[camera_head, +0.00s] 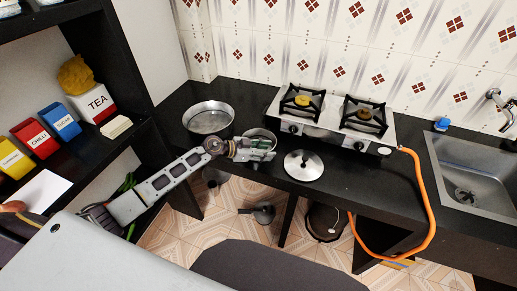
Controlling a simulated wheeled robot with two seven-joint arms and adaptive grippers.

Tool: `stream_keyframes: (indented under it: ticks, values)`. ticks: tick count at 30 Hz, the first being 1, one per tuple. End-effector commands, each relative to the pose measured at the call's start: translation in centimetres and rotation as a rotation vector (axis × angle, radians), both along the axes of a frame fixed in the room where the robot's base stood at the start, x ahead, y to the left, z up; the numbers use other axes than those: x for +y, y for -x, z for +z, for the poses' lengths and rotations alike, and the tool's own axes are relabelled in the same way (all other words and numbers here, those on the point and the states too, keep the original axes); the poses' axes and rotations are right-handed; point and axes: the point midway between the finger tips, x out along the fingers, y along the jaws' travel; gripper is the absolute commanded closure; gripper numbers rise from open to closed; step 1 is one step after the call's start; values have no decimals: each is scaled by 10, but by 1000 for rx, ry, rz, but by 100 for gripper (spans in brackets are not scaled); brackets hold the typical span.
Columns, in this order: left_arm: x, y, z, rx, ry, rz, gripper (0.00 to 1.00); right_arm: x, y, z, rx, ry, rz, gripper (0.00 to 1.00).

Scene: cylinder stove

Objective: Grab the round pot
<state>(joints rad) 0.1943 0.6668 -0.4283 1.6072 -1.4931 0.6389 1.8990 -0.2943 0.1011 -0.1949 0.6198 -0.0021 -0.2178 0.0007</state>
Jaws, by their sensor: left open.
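A round metal pot (262,133) stands on the black counter left of the stove, partly hidden behind my left gripper. My left gripper (268,146) is open and at the near side of this pot. Whether its fingers touch the pot or go around the wall I cannot tell. A wider, shallow round metal pan (208,118) sits on the counter to the left. A round metal lid (303,165) with a dark knob lies on the counter to the right of the gripper. My right gripper is not in view.
A two-burner stove (330,122) stands behind, with an orange hose (422,190) hanging at its right. A sink (475,175) is at far right. A shelf with a TEA canister (95,103) and other coloured canisters is at left. A pan (263,212) is below the counter.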

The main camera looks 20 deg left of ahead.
Motion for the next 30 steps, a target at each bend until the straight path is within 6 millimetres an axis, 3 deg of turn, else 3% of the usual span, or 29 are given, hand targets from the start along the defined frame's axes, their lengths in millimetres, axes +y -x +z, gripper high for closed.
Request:
stream_keyframes:
  ticks: [18, 27, 30]
  values:
    - [-5, -4, -2, -1, -1, 0, 59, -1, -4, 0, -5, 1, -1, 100]
    - [-5, -4, -2, -1, -1, 1, 97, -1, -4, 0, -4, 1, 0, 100]
    - [-5, -4, -2, -1, -1, 0, 100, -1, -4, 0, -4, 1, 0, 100]
